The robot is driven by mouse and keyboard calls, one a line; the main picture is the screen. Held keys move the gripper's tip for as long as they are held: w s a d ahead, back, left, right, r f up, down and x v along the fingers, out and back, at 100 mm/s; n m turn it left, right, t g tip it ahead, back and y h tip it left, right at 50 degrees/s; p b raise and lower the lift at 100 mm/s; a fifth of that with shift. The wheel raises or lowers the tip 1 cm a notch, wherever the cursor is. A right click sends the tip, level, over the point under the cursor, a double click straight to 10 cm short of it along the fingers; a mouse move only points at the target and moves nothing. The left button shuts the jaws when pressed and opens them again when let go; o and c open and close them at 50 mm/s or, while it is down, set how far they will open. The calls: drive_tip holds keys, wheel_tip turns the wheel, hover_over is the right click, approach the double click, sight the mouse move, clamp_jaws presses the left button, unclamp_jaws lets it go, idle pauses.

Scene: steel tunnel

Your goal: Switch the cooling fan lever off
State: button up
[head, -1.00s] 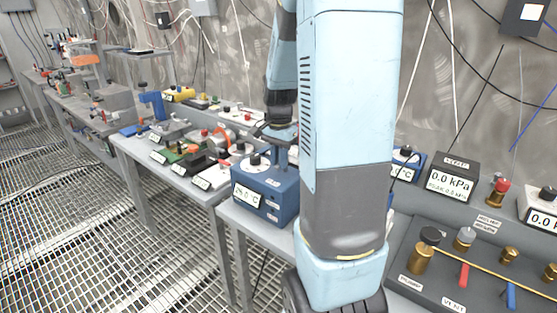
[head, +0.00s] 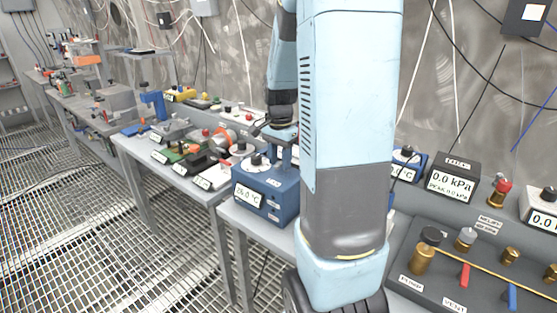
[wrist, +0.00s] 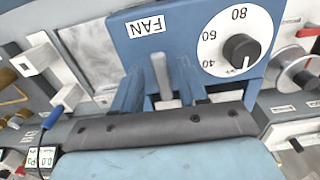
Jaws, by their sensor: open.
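The blue fan box (head: 265,192) stands on the bench left of my arm in the head view, with a temperature display on its front. In the wrist view, the box top (wrist: 190,40) carries a white FAN label (wrist: 146,27) and a white dial with a black knob (wrist: 241,50). The pale grey fan lever (wrist: 161,77) stands up below the label. My gripper (wrist: 158,80) is open, with one blue finger on each side of the lever. I cannot tell whether either finger touches it. In the head view my arm hides part of the box.
A dark panel (head: 405,265) with brass valves and red and blue handles lies on the right. Behind it stands a black pressure meter (head: 452,183). Several instruments crowd the benches on the left. The grated floor (head: 90,230) is clear at the left.

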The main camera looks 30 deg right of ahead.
sight(279, 164)
wheel_tip(279, 164, up, 14)
drive_tip(key=shift+f, duration=0.15)
idle(0.4)
idle(0.4)
drive_tip(key=s+a+r+n+t, duration=0.2)
drive_tip(key=s+a+n+t, duration=0.3)
drive_tip(key=s+a+n, duration=0.9)
drive_tip(key=s+a, duration=0.2)
drive_tip(key=s, duration=0.1)
drive_tip(key=shift+s+r+t, duration=0.2)
drive_tip(key=shift+s+t, duration=0.05)
drive_tip(key=shift+t, duration=0.05)
